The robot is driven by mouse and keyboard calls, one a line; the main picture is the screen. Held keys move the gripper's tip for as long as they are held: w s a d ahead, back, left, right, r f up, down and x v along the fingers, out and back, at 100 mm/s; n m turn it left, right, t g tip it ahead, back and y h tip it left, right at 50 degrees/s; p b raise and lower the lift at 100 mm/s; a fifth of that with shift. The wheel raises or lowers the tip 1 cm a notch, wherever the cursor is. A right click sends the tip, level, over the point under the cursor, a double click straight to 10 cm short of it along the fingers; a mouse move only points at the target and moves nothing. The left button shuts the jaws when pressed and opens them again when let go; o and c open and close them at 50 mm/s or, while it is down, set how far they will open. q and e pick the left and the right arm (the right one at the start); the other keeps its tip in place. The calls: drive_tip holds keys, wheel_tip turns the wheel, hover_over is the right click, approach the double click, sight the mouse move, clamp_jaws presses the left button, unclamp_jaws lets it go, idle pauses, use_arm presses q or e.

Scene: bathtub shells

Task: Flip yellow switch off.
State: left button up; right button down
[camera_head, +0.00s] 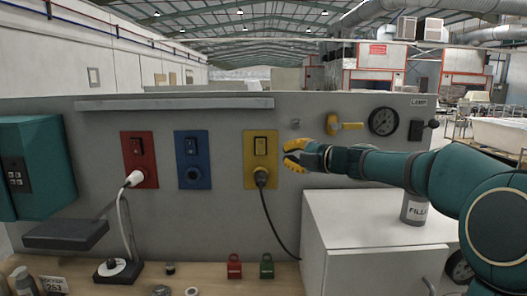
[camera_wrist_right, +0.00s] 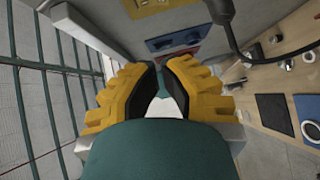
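The yellow switch plate (camera_head: 249,172) is on the grey panel, with a dark rocker switch (camera_head: 260,146) in its upper part. I cannot tell the rocker's position. A black plug (camera_head: 261,177) sits in the socket below it, its cable hanging down. My right gripper (camera_head: 287,154), with yellow fingers, is just right of the plate, its fingertips apart and nothing between them. In the right wrist view the gripper (camera_wrist_right: 163,68) shows a gap between its black pads; part of the yellow plate (camera_wrist_right: 150,6) is at the top edge. My left gripper is not in view.
A blue switch plate (camera_head: 193,161) and a red one (camera_head: 139,161) with a white plug (camera_head: 134,179) are to the left. A yellow valve handle (camera_head: 346,127) and a gauge (camera_head: 383,121) are above my right arm. A white cabinet (camera_head: 370,220) stands below it.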

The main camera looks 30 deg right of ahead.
drive_tip(key=shift+s+a, duration=0.1)
approach(261, 147)
drive_tip(key=w+a, duration=0.4)
drive_tip(key=a, duration=0.1)
drive_tip(key=shift+w+d+f+p, duration=0.2)
drive_tip(key=shift+w+p, duration=0.1)
drive_tip(key=shift+w, duration=0.15)
drive_tip(key=shift+w+d+f+p, duration=0.2)
drive_tip(key=shift+w+p, duration=0.1)
drive_tip(key=shift+w, duration=0.15)
drive_tip(key=shift+w+d+f, duration=0.1)
drive_tip(key=shift+w+d, duration=0.35)
drive_tip(key=shift+w, duration=0.25)
